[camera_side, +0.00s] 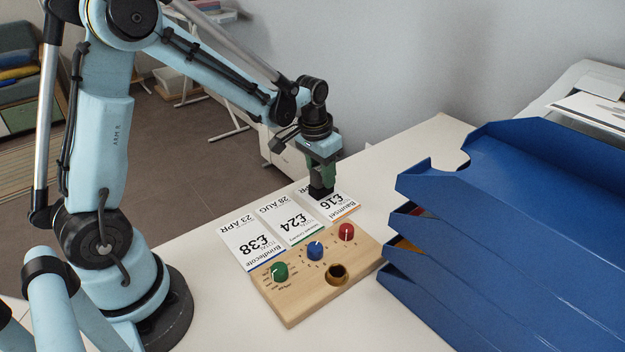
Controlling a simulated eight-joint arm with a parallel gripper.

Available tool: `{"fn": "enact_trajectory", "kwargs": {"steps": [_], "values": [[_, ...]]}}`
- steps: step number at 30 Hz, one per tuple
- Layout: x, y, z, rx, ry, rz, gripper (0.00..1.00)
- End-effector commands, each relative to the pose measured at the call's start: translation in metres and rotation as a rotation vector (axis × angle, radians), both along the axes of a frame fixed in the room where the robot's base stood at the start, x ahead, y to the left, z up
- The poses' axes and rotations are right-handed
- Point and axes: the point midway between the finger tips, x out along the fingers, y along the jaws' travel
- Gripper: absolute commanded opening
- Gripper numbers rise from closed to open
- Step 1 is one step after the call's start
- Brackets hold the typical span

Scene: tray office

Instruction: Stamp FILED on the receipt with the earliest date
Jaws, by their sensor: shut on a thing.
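My gripper (323,160) is shut on a stamp (322,190) with a dark green upper part and a black base. The stamp is upright at the far end of the right receipt (341,204); I cannot tell whether it touches the paper. This receipt reads £16 with an orange edge, and the stamp hides most of its date, leaving "PR". The middle receipt (291,223) reads £24 and 28 AUG, with a green edge. The left receipt (250,243) reads £38, Brindlecote and 23 APR, with a blue edge.
Stacked blue trays (500,230) stand close on the right. White table is clear behind the receipts.

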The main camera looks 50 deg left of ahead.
Motion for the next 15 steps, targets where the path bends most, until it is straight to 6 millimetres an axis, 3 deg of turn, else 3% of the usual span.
{"fn": "enact_trajectory", "kwargs": {"steps": [15], "values": [[0.0,0.0,0.036,0.0,0.001,0.0,0.19]]}}
